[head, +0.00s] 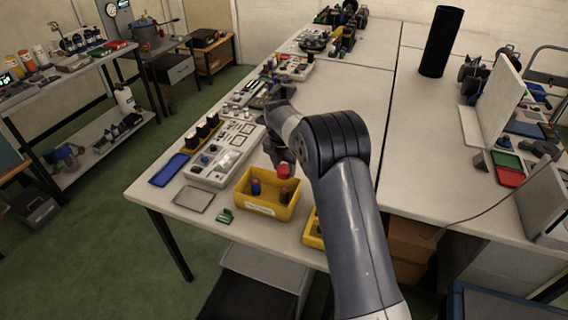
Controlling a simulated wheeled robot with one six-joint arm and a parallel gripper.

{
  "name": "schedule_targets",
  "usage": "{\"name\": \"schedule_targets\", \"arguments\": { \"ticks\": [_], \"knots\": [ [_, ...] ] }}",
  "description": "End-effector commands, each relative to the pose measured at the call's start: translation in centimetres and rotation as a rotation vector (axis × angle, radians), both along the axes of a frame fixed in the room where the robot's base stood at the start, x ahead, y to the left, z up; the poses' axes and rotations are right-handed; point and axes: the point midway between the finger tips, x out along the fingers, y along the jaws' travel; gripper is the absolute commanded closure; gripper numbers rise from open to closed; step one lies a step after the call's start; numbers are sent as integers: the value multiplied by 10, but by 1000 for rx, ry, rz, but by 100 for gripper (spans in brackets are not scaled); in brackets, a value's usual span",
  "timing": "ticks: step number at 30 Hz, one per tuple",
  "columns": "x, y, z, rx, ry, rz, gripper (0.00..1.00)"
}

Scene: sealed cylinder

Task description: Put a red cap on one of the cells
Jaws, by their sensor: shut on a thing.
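A yellow bin (262,209) with a white label stands at the front edge of the table. A blue cell (256,188) with a reddish top stands upright inside it on the left. A darker cell (284,197) stands in it on the right, its top looking reddish brown. My gripper (281,164) points down over the back right of the bin and is shut on a red cap (284,172). The cap looks to be above the darker cell, apart from it. The arm hides part of the gripper, and the fingers are small and dark.
A second yellow bin (312,232) is partly hidden behind my arm. Left of the first bin are a white fixture panel (215,170), a blue tray (169,169), a grey tray (194,198) and a small green part (225,215). A black cylinder (440,42) stands farther back. The table's middle is clear.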

Motion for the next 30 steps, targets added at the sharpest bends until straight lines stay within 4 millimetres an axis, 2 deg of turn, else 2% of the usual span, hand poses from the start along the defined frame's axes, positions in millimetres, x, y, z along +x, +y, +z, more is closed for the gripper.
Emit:
{"name": "schedule_targets", "arguments": {
  "ticks": [12,18,30],
  "knots": [
    [0,0,-42,-1,2,-2,78],
    [0,0,-57,0,0,-2,78],
    [0,0,-61,0,0,-2,78]
  ]
}}
